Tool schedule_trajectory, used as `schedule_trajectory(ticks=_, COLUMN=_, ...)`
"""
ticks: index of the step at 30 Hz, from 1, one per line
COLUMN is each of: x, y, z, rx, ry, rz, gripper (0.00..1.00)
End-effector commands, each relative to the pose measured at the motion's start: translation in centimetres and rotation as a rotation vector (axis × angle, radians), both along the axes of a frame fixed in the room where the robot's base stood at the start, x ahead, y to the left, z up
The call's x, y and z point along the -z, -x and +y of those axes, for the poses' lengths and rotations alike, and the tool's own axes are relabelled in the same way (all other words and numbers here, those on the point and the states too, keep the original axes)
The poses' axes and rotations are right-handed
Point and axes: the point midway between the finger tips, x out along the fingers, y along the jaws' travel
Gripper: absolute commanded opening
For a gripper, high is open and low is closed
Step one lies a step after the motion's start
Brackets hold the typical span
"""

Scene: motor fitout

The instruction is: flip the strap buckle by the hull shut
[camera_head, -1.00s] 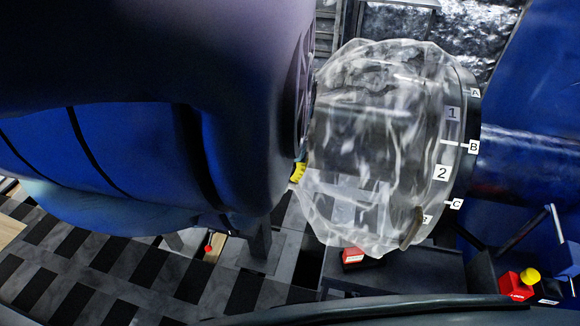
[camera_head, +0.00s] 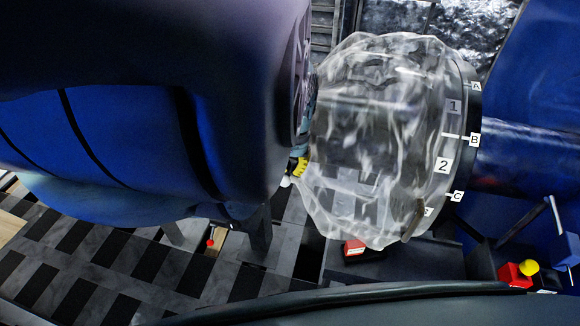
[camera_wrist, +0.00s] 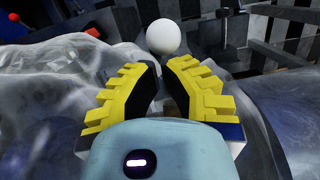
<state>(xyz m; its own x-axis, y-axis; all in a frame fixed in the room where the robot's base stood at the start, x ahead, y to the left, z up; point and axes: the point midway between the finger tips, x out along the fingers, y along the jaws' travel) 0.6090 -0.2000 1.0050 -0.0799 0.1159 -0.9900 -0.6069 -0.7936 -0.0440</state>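My gripper (camera_wrist: 161,68) has yellow ridged fingers angled toward each other, with a narrow gap between the tips. A white ball (camera_wrist: 163,37) is just past the fingertips in the wrist view; I cannot tell whether they touch it. In the head view, my gripper (camera_head: 300,166) shows partly at the left edge of the clear wrinkled cover, with the white ball (camera_head: 285,181) just below. A small brown strip (camera_head: 419,213) lies on the cover's lower right rim. I cannot clearly identify the strap buckle, nor tell whether the ball belongs to it.
The clear cover (camera_head: 370,140) fills the middle, with a dark ring and labels at its right. A blue hull-like body (camera_head: 535,145) stands at right. A red base with a yellow knob (camera_head: 518,273) is at lower right.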

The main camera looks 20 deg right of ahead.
Motion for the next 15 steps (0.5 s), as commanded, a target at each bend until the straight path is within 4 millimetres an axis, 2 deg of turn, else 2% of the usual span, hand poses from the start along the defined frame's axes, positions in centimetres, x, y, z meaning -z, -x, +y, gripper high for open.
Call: schedule_trajectory(ticks=15, x=0.06, y=0.06, z=-0.39, rx=-0.002, ry=0.008, rz=-0.013, gripper=0.0)
